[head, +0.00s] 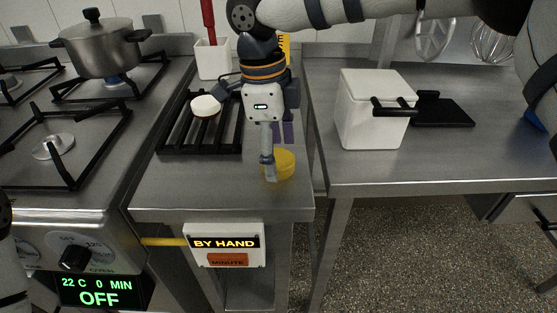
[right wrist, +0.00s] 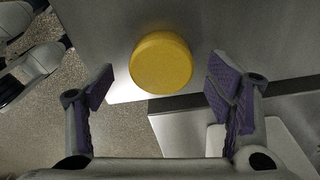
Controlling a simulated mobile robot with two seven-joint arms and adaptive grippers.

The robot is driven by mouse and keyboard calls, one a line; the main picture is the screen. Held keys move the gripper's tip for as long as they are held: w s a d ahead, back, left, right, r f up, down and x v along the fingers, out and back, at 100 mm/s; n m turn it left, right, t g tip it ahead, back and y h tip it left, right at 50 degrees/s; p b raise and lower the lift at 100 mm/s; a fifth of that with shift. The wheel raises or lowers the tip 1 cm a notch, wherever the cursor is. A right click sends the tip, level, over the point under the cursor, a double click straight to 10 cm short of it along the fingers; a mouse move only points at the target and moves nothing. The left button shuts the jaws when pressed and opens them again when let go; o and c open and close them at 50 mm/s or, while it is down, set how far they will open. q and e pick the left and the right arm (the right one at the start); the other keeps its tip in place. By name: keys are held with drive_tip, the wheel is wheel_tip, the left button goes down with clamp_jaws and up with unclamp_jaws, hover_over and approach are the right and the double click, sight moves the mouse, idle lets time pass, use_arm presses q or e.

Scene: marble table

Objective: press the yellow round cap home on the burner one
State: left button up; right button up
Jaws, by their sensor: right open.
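The yellow round cap (head: 285,164) lies on the steel counter near its front edge, partly hidden by my gripper in the head view. It shows whole in the right wrist view (right wrist: 161,63). My right gripper (head: 274,155) is open above and around the cap, pointing down; its purple-padded fingers stand apart in the right wrist view (right wrist: 161,78), with the cap beyond and between them. A bare-looking burner (head: 54,146) with a grey disc sits on the front left of the stove. Which burner is number one cannot be read. My left gripper does not show.
A steel pot (head: 99,50) stands on the rear burner. A black slatted rack (head: 178,137) with a white round piece (head: 205,106) lies behind the cap. A white box (head: 366,112) stands on the right counter, past a narrow gap. A "BY HAND" panel (head: 224,243) hangs at the front.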

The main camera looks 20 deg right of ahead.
drive_tip(key=shift+f, duration=0.55)
drive_tip(key=c, duration=1.3)
